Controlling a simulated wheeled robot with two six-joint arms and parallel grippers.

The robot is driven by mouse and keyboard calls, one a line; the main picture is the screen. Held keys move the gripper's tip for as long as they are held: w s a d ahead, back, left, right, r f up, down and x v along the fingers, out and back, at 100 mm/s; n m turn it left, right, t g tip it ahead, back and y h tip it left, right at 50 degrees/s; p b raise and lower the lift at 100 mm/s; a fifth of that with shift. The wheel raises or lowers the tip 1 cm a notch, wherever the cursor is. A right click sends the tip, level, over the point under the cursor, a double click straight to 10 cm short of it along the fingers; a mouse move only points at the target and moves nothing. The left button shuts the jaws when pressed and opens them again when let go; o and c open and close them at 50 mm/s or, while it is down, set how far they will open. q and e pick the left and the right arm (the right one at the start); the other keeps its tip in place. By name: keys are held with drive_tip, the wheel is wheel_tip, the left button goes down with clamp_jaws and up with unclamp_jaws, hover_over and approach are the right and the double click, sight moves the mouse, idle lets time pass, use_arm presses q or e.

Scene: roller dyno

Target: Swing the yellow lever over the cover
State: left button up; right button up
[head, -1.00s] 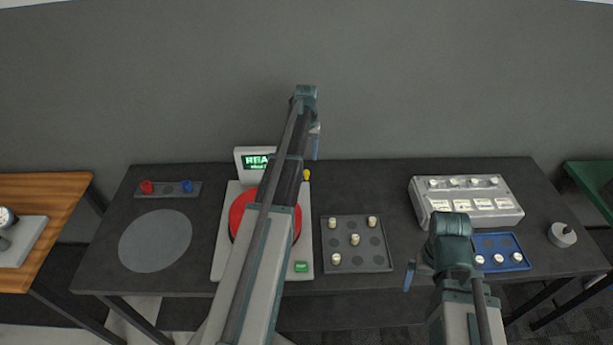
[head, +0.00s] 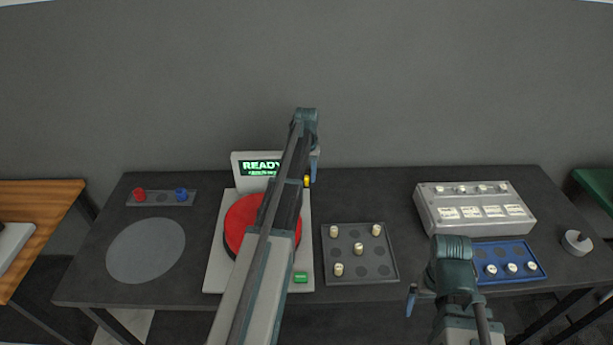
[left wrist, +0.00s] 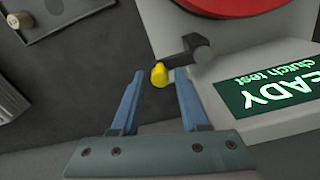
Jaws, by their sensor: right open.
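The yellow lever tip (head: 307,181) stands at the right back of the pale machine, beside the round red cover (head: 240,222). In the left wrist view the yellow tip (left wrist: 159,74) is on a dark arm, and the red cover (left wrist: 235,5) shows at the top edge. My left gripper (head: 314,175) is just above the lever in the head view. In the left wrist view its blue fingers (left wrist: 160,75) are open, one on each side of the yellow tip; contact cannot be told. My right gripper (head: 411,300) is open near the table's front edge.
The READY screen (head: 259,168) rises behind the cover, close to a left finger in the wrist view. A green button (head: 300,277) is at the machine's front. A peg tray (head: 390,274) lies to the right. A grey box (head: 475,227) and blue tray (head: 508,248) lie further right.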

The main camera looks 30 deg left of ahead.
use_arm(q)
clamp_jaws()
idle(1.2)
